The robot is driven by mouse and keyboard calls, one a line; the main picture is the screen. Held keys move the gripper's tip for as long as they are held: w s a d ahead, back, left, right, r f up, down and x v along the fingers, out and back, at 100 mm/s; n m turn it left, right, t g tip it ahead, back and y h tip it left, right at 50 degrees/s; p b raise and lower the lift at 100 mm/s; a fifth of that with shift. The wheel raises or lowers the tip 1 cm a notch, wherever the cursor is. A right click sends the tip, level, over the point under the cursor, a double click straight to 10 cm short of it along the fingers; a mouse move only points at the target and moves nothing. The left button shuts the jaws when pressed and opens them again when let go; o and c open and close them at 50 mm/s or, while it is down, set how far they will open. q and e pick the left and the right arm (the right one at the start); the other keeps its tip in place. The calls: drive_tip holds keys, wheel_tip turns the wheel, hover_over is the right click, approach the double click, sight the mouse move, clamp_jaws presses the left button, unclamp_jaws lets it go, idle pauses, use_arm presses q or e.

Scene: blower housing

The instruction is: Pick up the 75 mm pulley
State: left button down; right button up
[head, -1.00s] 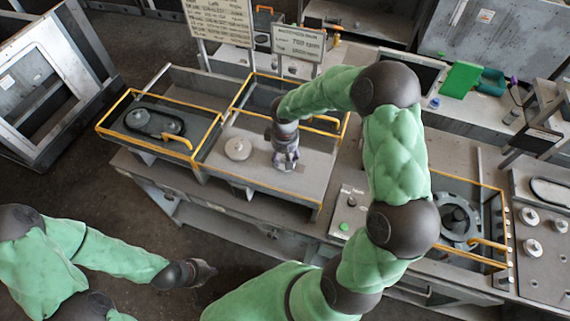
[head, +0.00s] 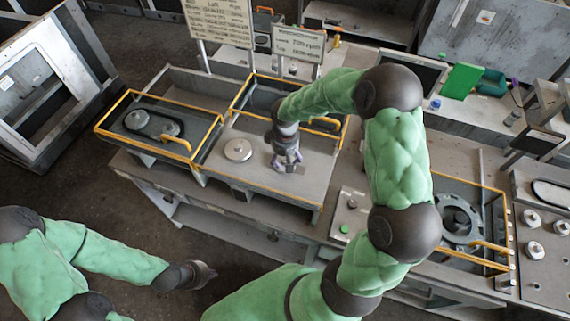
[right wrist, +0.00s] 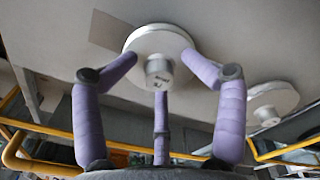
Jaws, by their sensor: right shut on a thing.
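A light grey pulley (right wrist: 165,42) with a short hub is between the three purple fingers of my right gripper in the right wrist view. The fingers are shut on its rim. In the head view my right gripper (head: 288,163) is low over the bench tray (head: 262,182) and largely hides that pulley. A second pulley (head: 238,149) lies flat on the tray to the left of it; it also shows in the right wrist view (right wrist: 270,103). I cannot read either pulley's size. My left gripper (head: 200,273) is at the lower left, away from the bench; its opening is unclear.
Yellow rails (head: 275,199) edge the tray. A belt unit (head: 152,123) sits in the railed bay to the left. Two signs (head: 298,43) stand behind. A round housing (head: 459,219) and several small pulleys (head: 532,248) are at the right.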

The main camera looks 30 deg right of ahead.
drive_tip(key=shift+s+a+f, duration=0.25)
drive_tip(key=shift+s+f, duration=0.25)
drive_tip(key=shift+s, duration=0.1)
drive_tip(key=shift+r+p, duration=0.3)
drive_tip(key=shift+r, duration=0.15)
clamp_jaws()
drive_tip(key=shift+r, duration=0.2)
drive_tip(key=shift+w+d+r+p, duration=0.15)
drive_tip(key=shift+w+r+p, duration=0.1)
drive_tip(key=shift+p, duration=0.05)
drive_tip(key=shift+r+p, duration=0.3)
drive_tip(key=shift+r, duration=0.5)
drive_tip(key=shift+w, duration=0.1)
